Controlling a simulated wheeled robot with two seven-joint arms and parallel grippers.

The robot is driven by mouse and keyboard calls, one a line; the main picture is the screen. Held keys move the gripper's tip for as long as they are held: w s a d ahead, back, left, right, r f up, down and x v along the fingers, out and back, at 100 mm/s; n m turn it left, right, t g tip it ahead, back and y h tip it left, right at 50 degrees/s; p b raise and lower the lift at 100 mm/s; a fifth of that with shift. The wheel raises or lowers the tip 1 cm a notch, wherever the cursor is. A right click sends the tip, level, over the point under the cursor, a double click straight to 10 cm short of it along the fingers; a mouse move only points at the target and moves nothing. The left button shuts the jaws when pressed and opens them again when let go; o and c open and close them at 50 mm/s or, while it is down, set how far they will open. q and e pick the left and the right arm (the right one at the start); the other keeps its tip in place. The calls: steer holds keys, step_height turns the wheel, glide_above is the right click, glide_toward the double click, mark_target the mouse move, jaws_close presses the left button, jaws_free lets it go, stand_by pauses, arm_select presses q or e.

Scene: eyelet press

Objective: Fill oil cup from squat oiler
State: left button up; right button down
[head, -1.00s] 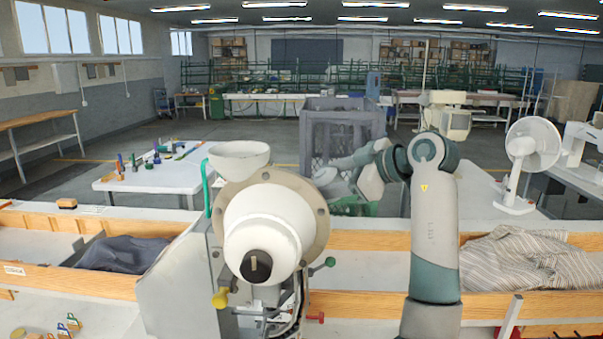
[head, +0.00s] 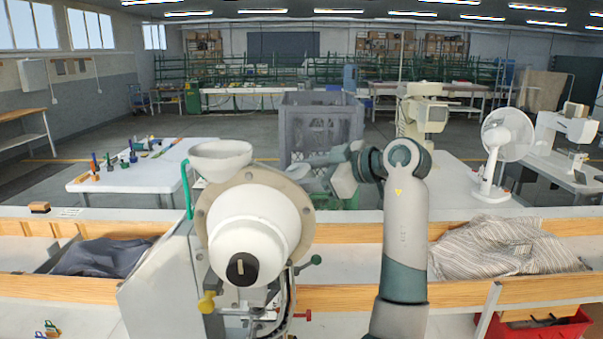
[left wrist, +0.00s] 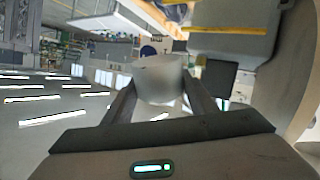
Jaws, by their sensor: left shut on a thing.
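The press is large in the middle of the head view, with a white round housing (head: 255,235), a black knob (head: 242,269) and a white bowl (head: 220,160) on top. I cannot pick out the oil cup on it. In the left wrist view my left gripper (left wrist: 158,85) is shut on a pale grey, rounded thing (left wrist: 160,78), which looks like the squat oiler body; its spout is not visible.
Dark cloth (head: 100,257) and striped cloth (head: 505,249) lie in the wooden-edged trough. A red bin (head: 545,333) stands at lower right. A grey crate (head: 320,125) stands behind the press.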

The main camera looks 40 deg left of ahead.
arm_select(q)
steer(key=shift+s+a+r+m+g+y+p, duration=0.15)
steer(key=shift+s+a+m+g+y+p, duration=0.25)
steer(key=shift+y+p, duration=0.3)
steer(key=shift+s+r+m+y+p, duration=0.1)
steer(key=shift+s+m+y+p, duration=0.1)
steer(key=shift+m+y+p, duration=0.15)
steer(key=shift+s+a+m+y+p, duration=0.35)
steer(key=shift+m+y+p, duration=0.2)
steer(key=shift+p, duration=0.5)
steer(key=shift+s+m+g+y+p, duration=0.2)
steer(key=shift+m+g+y+p, duration=0.1)
steer(key=shift+p, duration=0.05)
arm_select(e)
steer(key=shift+d+r, duration=0.1)
steer(key=shift+r, duration=2.55)
arm_select(q)
steer(key=shift+f, duration=0.2)
arm_select(e)
steer(key=shift+a, duration=0.2)
